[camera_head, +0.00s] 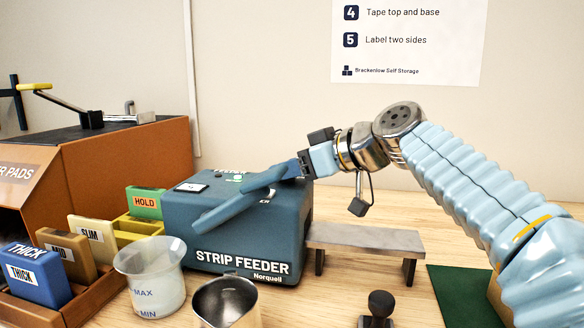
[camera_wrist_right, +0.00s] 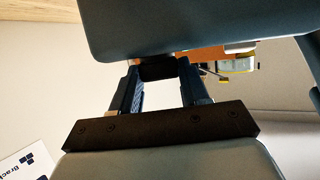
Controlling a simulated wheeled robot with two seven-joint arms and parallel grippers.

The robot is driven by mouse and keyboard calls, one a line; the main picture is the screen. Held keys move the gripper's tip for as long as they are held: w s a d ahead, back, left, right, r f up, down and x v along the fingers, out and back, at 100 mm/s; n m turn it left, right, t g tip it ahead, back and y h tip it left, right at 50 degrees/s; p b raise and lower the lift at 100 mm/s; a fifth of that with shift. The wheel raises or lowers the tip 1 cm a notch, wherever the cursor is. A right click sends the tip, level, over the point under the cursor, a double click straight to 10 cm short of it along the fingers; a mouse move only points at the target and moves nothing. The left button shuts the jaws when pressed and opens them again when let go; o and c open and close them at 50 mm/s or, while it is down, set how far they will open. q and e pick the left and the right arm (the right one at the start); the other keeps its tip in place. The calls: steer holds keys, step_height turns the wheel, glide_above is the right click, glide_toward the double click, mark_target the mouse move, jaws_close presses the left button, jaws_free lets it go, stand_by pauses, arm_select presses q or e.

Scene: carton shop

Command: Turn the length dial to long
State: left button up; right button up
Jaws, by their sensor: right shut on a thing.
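The strip feeder (camera_head: 245,256) is a blue box on the table with a long blue bar (camera_head: 226,212) slanting across its top. My right gripper (camera_head: 300,167) is at the feeder's top right edge, at the right end of this bar. In the right wrist view the gripper's fingers (camera_wrist_right: 160,88) are shut on a small dark piece (camera_wrist_right: 157,69), against a large blue-grey surface (camera_wrist_right: 195,25). I cannot tell whether this piece is the length dial. No dial face or setting is readable; the gripper and bar cover part of the feeder's top. My left gripper is out of view.
A clear measuring cup (camera_head: 150,283) and a metal cup (camera_head: 226,301) stand before the feeder. A grey low bench (camera_head: 365,240) is right of it, with a dark stamp (camera_head: 378,308) in front. Labelled blocks (camera_head: 38,275) and an orange cabinet (camera_head: 130,165) fill the left.

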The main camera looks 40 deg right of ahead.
steer(key=shift+a+m+h+b, duration=0.1)
steer(key=shift+m+h+b, duration=0.25)
steer(key=shift+m+h, duration=0.55)
steer(key=m+h, duration=0.2)
steer(key=h, duration=0.1)
steer(key=shift+a+m+h+p, duration=0.15)
steer(key=shift+m+h+p, duration=0.15)
steer(key=shift+m+p, duration=0.1)
steer(key=o, duration=1.1)
steer(key=shift+c, duration=0.2)
steer(key=b+v, duration=0.1)
steer(key=v, duration=1.3)
steer(key=shift+f, duration=0.25)
